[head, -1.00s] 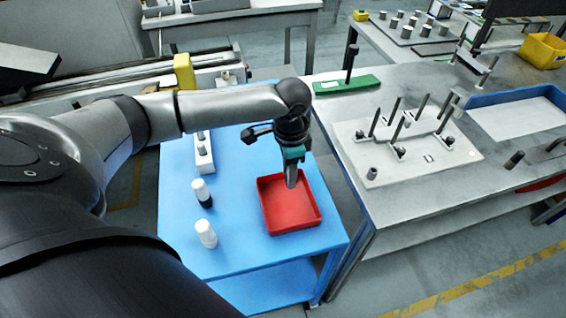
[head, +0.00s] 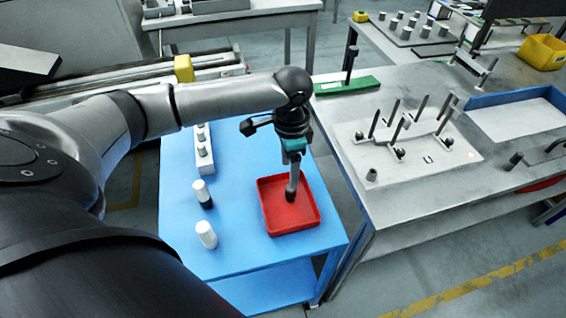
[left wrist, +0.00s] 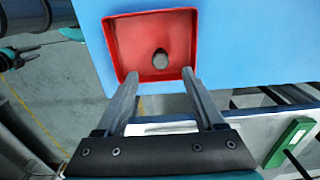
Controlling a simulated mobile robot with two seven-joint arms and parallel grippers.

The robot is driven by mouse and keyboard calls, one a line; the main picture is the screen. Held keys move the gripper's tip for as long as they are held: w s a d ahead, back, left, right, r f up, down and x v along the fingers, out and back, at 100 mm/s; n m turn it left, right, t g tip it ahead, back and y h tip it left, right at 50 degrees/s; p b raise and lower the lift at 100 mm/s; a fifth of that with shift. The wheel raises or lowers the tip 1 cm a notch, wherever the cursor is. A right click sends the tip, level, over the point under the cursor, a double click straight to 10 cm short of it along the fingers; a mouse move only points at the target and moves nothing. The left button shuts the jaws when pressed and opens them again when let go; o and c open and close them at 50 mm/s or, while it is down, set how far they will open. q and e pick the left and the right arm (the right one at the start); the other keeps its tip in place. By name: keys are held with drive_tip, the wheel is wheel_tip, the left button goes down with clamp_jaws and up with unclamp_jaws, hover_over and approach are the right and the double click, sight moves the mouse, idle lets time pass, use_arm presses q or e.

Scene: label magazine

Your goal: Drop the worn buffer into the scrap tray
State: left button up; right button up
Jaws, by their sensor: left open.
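The red scrap tray (head: 309,222) lies on the blue table in the head view. It also shows at the top of the left wrist view (left wrist: 113,50). My left gripper (head: 292,180) points down over the tray. In the left wrist view its two fingers (left wrist: 160,76) are spread apart with nothing between them. A dark grey round piece, probably the worn buffer (left wrist: 161,59), shows inside the tray's outline, beyond the fingertips. In the head view its dark end (head: 290,194) is just below the fingers; I cannot tell whether it touches the tray floor. My right gripper is not in view.
On the blue table (head: 240,255), left of the tray, stand a black-and-white cylinder (head: 202,193), a white cylinder (head: 206,235) and a white block with pegs (head: 204,160). The grey workbench to the right holds a fixture plate (head: 372,150) with upright pins and a green block (head: 347,86).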

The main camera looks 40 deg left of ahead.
use_arm(q)
wheel_tip(320, 180, up, 13)
drive_tip(key=p, duration=0.1)
drive_tip(key=shift+f+p, duration=0.15)
drive_tip(key=shift+p, duration=0.15)
drive_tip(key=shift+f, duration=0.1)
